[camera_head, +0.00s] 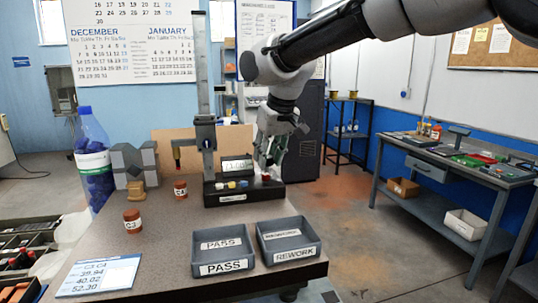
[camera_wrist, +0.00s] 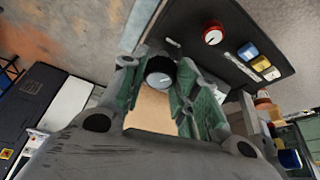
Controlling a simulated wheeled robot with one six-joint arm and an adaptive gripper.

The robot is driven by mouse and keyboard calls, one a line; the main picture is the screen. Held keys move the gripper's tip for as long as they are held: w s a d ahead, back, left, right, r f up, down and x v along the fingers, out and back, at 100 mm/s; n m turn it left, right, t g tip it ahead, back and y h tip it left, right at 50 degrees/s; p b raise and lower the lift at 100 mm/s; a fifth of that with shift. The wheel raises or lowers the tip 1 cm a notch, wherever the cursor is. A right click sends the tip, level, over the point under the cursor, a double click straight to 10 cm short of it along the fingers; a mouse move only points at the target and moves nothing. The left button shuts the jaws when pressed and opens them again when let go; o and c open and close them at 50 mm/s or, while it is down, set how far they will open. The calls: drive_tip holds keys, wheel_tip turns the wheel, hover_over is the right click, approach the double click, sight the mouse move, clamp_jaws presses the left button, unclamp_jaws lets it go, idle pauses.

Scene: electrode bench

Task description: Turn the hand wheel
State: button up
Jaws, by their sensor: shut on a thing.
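The hand wheel (camera_wrist: 160,79), a small black round knob with a silver face and a light mark, sits between the green pads of my gripper (camera_wrist: 158,88) in the wrist view. My gripper is shut on it from both sides. A red knob (camera_wrist: 212,33) and blue, yellow and white buttons (camera_wrist: 258,62) are on the base's panel, to the right of my gripper in the wrist view.
A vertical column (camera_head: 202,90) with a side arm stands left of my gripper. The PASS tray (camera_head: 222,268) and REWORK tray (camera_head: 291,257) lie in front. Red-brown jars (camera_head: 132,220), a blue bottle (camera_head: 95,165) and a number card (camera_head: 98,276) are at left.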

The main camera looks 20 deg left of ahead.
drive_tip(key=m, duration=0.2)
drive_tip(key=m+t+h, duration=0.1)
drive_tip(key=m, duration=0.1)
drive_tip(key=shift+s+a+m+h, duration=0.1)
drive_tip(key=shift+a+m+h, duration=0.05)
drive_tip(key=shift+m+h, duration=0.15)
drive_tip(key=shift+a+m+h, duration=0.1)
drive_tip(key=shift+m+h, duration=0.6)
drive_tip(key=shift+m, duration=1.2)
drive_tip(key=o, duration=1)
drive_tip(key=shift+s+r, duration=0.1)
drive_tip(key=v, duration=0.8)
